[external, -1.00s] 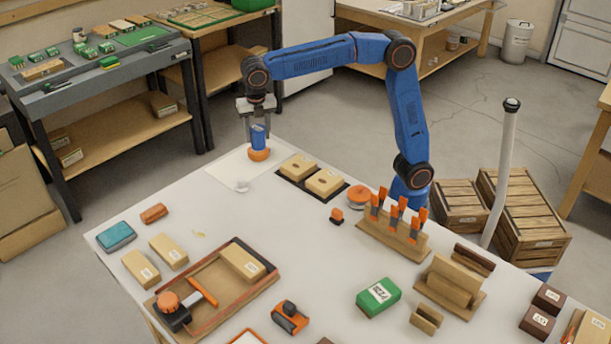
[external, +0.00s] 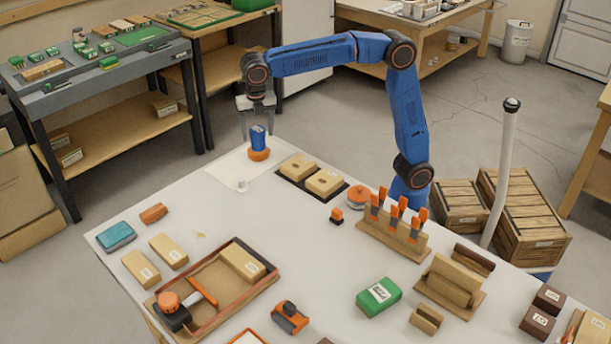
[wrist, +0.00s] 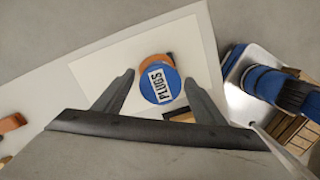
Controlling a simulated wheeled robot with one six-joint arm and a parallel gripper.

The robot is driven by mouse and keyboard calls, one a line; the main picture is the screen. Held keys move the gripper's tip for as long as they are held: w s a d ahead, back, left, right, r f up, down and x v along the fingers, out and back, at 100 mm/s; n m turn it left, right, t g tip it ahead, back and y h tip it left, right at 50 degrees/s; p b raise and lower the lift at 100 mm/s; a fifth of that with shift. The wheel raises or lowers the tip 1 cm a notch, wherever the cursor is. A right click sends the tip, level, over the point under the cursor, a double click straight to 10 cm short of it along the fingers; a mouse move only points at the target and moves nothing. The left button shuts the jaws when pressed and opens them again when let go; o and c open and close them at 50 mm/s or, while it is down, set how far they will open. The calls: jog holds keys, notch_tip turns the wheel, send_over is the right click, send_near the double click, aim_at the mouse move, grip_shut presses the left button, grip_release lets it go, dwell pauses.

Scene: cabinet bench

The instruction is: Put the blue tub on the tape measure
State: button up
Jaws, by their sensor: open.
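The blue tub (external: 258,138) stands upright on top of the orange tape measure (external: 259,155) near the table's far corner, on a white sheet. In the wrist view the tub's round lid (wrist: 160,85), with a white "PLUGS" label, covers most of the tape measure; an orange edge (wrist: 146,66) shows at its upper left. My gripper (external: 257,128) is open above the tub. In the wrist view its two fingers (wrist: 160,84) are spread on either side of the tub with gaps, not touching it.
The white sheet (external: 222,170) lies under the stack. A dark tray with two tan blocks (external: 325,183) stands just to the right. An orange disc (external: 358,194) and clamps in a wooden rack (external: 393,232) stand further right. The sheet's left part is clear.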

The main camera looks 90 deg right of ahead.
notch_tip(320, 180, up, 10)
jog(key=a+r, duration=0.1)
jog(key=s+d+f+m+t, duration=0.1)
jog(key=s+d+m, duration=0.4)
jog(key=s, duration=0.5)
jog(key=s+d+f+m+t, duration=0.1)
jog(key=s+d+f+m, duration=0.2)
jog(key=s, duration=0.7)
jog(key=s+d+f+m+t+y, duration=0.1)
jog(key=s+d+f+m, duration=0.2)
jog(key=s+f+m, duration=0.5)
jog(key=s+d+f+m+t, duration=0.1)
jog(key=s+d+f+m, duration=0.2)
jog(key=s+f, duration=0.9)
jog(key=shift+s+d+f+m, duration=0.15)
jog(key=shift+s+d+m, duration=0.2)
jog(key=shift+s+m, duration=0.65)
